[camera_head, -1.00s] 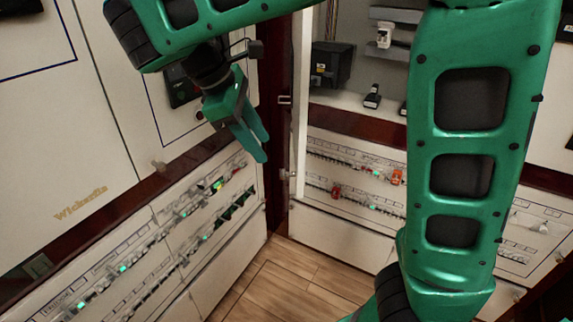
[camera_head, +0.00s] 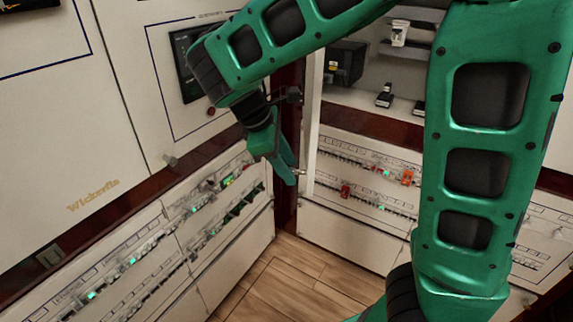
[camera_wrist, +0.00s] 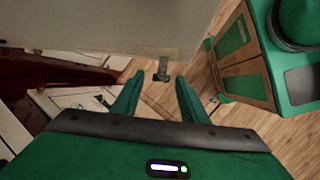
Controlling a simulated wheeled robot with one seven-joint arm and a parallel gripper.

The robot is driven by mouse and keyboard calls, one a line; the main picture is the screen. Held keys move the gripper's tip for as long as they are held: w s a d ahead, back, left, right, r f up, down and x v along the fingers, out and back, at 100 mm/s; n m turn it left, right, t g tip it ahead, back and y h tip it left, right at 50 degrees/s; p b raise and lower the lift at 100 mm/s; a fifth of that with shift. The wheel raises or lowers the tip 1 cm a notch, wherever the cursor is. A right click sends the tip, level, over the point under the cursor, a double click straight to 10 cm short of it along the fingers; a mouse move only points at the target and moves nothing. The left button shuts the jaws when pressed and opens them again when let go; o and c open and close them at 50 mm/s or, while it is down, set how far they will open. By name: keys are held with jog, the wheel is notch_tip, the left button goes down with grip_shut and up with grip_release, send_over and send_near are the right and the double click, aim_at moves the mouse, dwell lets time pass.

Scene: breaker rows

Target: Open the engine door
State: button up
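My gripper (camera_head: 285,168) points down in front of the corner between the left and back panels. In the wrist view its two fingers (camera_wrist: 158,92) are spread open, with nothing between them. A pale door-like panel (camera_wrist: 120,28) fills the top of the wrist view, with a small dark metal latch or handle (camera_wrist: 162,68) on its lower edge, just beyond the fingertips and apart from them. In the head view a pale upright door edge (camera_head: 313,120) stands just right of my gripper. No label shows which panel is the engine door.
Breaker rows with green lights (camera_head: 130,262) run along the left wall; another breaker panel (camera_head: 365,180) is at the back. A shelf (camera_head: 360,98) holds a black box (camera_head: 343,63) and small items. Wooden floor (camera_head: 300,275) is clear below. My arm hides part of the right side.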

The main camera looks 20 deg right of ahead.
jog(key=shift+c, duration=0.2)
grip_shut()
jog(key=shift+w+d+r, duration=0.1)
jog(key=shift+w+r, duration=0.05)
jog(key=shift+w, duration=0.05)
dwell(1.1)
